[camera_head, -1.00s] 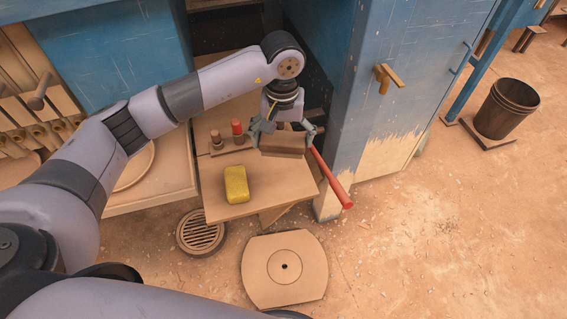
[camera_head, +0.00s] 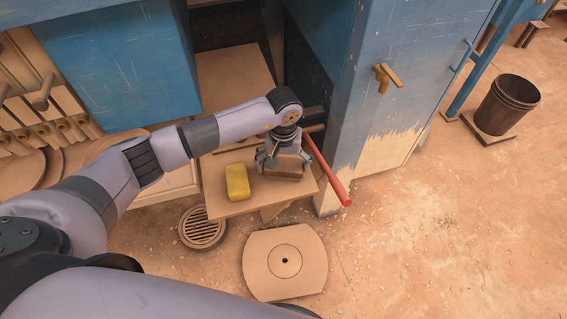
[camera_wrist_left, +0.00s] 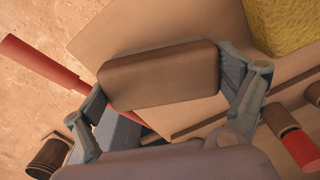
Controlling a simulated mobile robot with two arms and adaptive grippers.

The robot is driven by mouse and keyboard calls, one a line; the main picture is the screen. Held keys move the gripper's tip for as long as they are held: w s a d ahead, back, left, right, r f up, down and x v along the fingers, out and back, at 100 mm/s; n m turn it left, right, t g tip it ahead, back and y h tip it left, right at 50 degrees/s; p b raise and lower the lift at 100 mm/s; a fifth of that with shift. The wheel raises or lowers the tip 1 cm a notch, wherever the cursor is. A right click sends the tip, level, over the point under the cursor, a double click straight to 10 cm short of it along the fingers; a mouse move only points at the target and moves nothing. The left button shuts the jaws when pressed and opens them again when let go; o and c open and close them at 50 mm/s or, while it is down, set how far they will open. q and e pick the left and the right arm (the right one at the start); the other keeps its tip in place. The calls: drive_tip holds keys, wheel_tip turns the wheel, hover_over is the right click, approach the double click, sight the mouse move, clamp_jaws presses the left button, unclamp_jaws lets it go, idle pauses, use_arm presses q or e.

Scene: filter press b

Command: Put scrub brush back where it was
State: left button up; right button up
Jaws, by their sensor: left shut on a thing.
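The scrub brush shows as a brown block (camera_head: 286,171) in the head view, and in the wrist view its brown face (camera_wrist_left: 160,76) fills the space between the fingers. My left gripper (camera_head: 283,163) is shut on the block's two ends, with the hand above it. The block is over the small wooden shelf (camera_head: 236,207), just right of a yellow sponge (camera_head: 237,182). I cannot tell whether it touches the shelf. My right gripper is out of view.
A red bar (camera_head: 328,172) slants past the shelf's right edge, close to the block. The blue cabinet (camera_head: 365,115) stands to the right. A round floor grate (camera_head: 202,228) and a pale plate (camera_head: 285,285) lie below. A dark bucket (camera_head: 506,104) stands far right.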

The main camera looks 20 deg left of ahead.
sight(284, 164)
use_arm(q)
drive_tip(key=shift+f, duration=0.2)
drive_tip(key=o, duration=1.1)
drive_tip(key=shift+c, duration=0.2)
drive_tip(key=shift+r, duration=0.15)
drive_tip(key=shift+r, duration=0.25)
wheel_tip(284, 164, up, 12)
drive_tip(key=b, duration=0.2)
drive_tip(key=shift+f+b, duration=0.15)
drive_tip(key=shift+b, duration=0.2)
